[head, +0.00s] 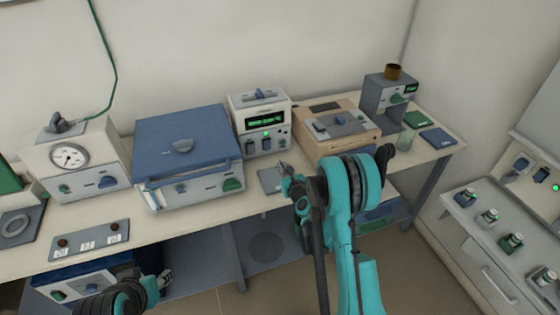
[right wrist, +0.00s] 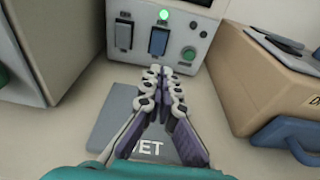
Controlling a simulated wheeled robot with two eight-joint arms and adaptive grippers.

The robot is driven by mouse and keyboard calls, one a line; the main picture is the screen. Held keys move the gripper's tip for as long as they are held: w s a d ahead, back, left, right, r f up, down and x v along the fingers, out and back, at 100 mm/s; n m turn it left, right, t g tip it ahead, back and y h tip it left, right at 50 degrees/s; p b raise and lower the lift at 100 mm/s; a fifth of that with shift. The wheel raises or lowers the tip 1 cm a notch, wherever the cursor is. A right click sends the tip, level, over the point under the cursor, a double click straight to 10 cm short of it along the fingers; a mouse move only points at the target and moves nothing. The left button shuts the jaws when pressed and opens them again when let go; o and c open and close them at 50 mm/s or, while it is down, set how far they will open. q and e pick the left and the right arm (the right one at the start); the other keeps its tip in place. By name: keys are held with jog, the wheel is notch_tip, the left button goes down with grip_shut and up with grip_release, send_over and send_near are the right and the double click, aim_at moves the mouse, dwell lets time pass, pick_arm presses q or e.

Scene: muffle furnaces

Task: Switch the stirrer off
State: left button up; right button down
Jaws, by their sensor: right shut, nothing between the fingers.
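No label that I can read marks the stirrer. A white instrument (head: 262,122) with a lit green display stands at the middle of the bench.
A blue-topped furnace (head: 185,135) stands left of the instrument, a beige box (head: 337,128) right of it. A grey plate (right wrist: 110,125) with partly hidden lettering lies under my right gripper. A grey stand with a brown cup (head: 393,72) and a glass beaker (head: 405,139) are farther right.

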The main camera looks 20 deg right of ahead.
jog(key=b, duration=0.3)
send_near(269, 144)
jog(key=w, duration=0.1)
jog(key=w+f, duration=0.1)
jog(key=w, duration=0.3)
jog(key=shift+a+f, duration=0.15)
jog(key=shift+f, duration=0.15)
jog(key=shift+w+r, duration=0.25)
jog(key=shift+w, duration=0.45)
